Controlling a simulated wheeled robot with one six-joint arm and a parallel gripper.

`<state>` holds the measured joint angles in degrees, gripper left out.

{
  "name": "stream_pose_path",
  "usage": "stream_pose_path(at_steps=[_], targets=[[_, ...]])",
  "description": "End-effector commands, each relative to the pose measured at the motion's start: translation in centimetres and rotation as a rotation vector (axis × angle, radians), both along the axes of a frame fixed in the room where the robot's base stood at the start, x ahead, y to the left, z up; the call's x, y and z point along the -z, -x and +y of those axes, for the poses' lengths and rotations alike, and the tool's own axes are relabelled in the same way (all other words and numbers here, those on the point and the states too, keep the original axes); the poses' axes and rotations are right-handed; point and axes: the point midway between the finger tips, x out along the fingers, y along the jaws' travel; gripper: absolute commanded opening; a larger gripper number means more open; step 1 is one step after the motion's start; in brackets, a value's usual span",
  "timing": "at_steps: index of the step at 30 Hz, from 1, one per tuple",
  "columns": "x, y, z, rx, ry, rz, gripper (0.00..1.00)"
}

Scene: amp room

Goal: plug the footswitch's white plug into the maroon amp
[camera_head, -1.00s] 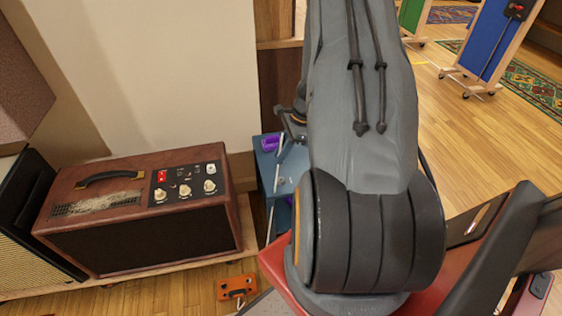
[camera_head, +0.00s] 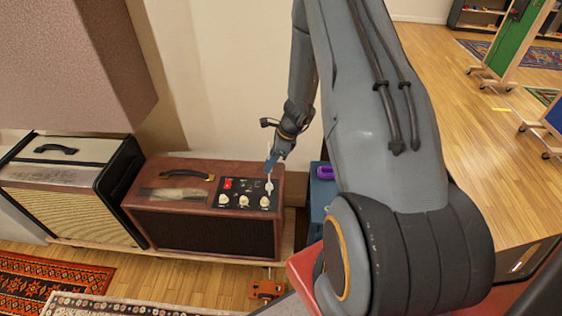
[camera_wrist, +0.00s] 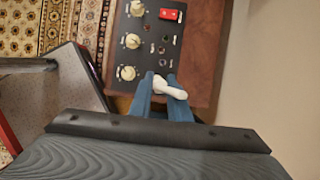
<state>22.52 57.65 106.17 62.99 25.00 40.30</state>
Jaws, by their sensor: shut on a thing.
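The maroon amp (camera_head: 205,232) stands on a low wooden board by the wall. Its black top panel (camera_head: 238,197) has cream knobs, a red switch (camera_wrist: 168,14) and several small round sockets (camera_wrist: 163,63). My gripper (camera_head: 271,165) is over the right end of this panel, with its blue fingers shut on the white plug (camera_head: 269,186). In the wrist view the white plug (camera_wrist: 170,89) lies slanted between the fingertips, near the sockets. I cannot tell whether its tip touches the panel. The orange footswitch (camera_head: 265,289) is on the floor in front of the amp.
A cream-and-black amp (camera_head: 70,185) stands to the left of the maroon one. A blue cabinet with a purple item (camera_head: 325,172) stands to its right, partly behind my arm. The wall is close behind, and patterned rugs (camera_head: 45,283) lie in front.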

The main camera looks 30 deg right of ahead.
Motion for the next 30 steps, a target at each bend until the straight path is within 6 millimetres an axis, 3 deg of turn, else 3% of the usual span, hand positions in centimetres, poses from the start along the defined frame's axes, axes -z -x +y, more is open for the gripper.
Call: stream_pose_path(at_steps=[8,30], targets=[[-0.1,0.0,-0.4,0.022,0.000,0.001,0.00],[4.7,0.0,-0.4,0.022,-0.001,0.001,0.00]])
